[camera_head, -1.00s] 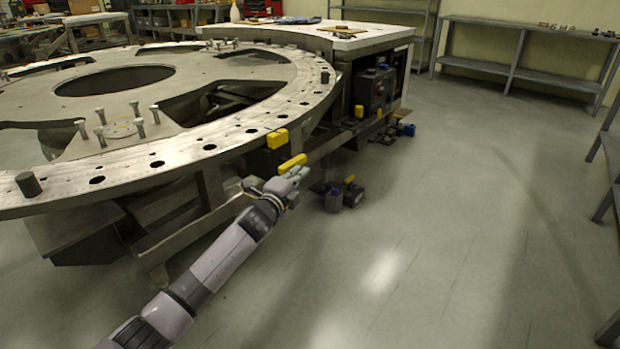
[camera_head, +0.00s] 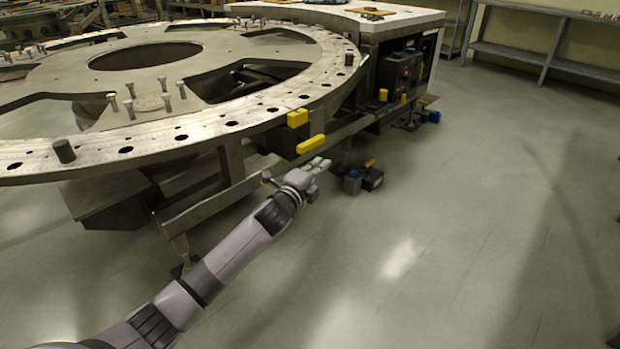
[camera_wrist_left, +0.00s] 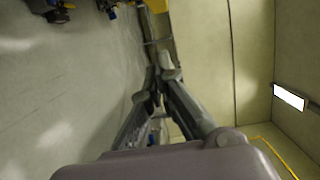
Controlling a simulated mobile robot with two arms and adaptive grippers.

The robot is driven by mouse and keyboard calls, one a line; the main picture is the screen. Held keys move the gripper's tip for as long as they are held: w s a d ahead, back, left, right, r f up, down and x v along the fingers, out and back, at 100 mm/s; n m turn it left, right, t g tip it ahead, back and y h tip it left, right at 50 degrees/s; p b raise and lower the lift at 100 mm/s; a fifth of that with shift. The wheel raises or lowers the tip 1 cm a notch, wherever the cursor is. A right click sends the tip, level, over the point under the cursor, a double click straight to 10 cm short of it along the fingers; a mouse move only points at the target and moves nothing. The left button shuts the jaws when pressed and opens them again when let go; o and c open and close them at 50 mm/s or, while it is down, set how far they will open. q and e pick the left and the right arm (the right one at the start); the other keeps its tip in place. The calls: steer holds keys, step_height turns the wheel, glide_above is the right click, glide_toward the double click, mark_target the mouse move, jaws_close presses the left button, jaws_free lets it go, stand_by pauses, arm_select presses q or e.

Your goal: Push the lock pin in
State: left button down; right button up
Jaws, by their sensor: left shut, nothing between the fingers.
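The large round turret plate (camera_head: 240,122) fills the left of the head view. A yellow block (camera_head: 297,118) sits at its near rim. A yellow bar (camera_head: 311,144) lies just below that block, by the grey beam under the plate. Which part is the lock pin I cannot tell for sure. My left gripper (camera_head: 323,163) is below the yellow bar in the picture, shut and empty, with a small gap showing between them. In the left wrist view its fingers (camera_wrist_left: 157,82) are together, and a yellow piece (camera_wrist_left: 156,5) shows at the top edge. My right gripper is out of view.
A dark box (camera_head: 372,178) and a blue-grey block (camera_head: 352,182) are low, beyond my left gripper. A cabinet with a white top (camera_head: 400,17) stands behind the plate. The floor to the right is clear up to the grey benches (camera_head: 540,55).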

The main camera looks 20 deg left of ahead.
arm_select(q)
steer(key=s, duration=0.6)
steer(key=shift+s+r+p, duration=0.2)
steer(key=shift+s+p, duration=0.1)
steer(key=shift+p, duration=0.1)
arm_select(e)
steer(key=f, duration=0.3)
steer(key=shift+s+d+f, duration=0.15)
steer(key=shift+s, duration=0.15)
arm_select(q)
steer(key=shift+a, duration=0.1)
